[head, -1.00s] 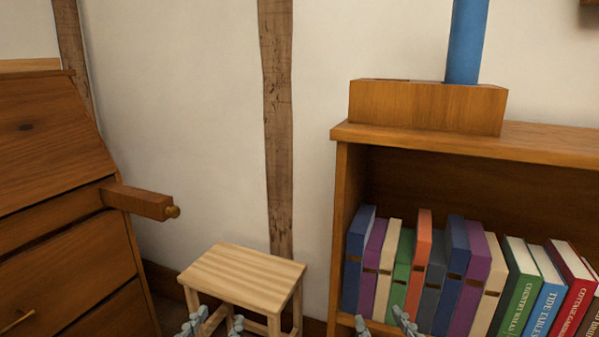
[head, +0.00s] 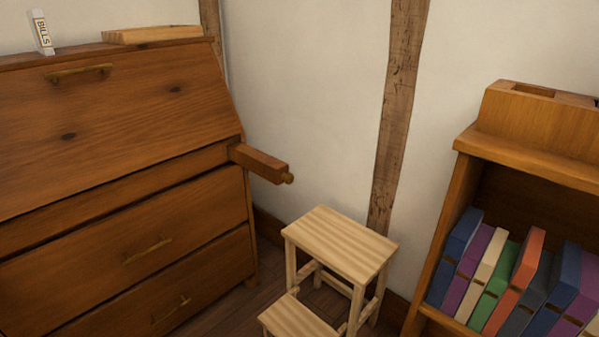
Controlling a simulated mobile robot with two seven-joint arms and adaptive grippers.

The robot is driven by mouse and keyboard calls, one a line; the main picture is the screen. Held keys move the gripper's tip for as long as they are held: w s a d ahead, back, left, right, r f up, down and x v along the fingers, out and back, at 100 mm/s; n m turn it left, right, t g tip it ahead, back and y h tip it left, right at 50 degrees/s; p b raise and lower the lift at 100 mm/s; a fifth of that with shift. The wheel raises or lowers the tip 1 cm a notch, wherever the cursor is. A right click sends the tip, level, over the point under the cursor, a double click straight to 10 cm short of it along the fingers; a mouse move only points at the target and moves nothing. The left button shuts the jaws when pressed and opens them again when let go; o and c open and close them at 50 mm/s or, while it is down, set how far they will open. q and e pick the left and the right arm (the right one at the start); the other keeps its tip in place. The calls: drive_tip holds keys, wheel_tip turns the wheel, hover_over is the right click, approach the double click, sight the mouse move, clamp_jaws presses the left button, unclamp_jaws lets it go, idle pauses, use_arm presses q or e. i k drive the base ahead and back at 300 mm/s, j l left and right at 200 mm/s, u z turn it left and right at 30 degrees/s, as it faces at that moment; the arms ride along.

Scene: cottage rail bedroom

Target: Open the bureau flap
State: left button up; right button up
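The wooden bureau (head: 215,212) fills the left of the head view. Its sloping flap (head: 110,125) is shut, with a brass handle (head: 80,71) near its top edge. A wooden support arm (head: 258,163) with a small brass knob (head: 287,178) sticks out at the right, just below the flap. Whether a matching support is out at the left cannot be seen. Drawers with brass handles (head: 147,250) lie below and look shut. Neither of my grippers is in view.
A light wooden step stool (head: 340,243) stands right of the bureau. A bookcase (head: 450,205) with several books is at the right. A holder marked BILLS (head: 41,32) and a flat wooden piece (head: 152,34) are on top of the bureau. Little floor shows between bureau and stool.

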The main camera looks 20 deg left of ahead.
sight(69, 129)
drive_tip(key=u, duration=1.7)
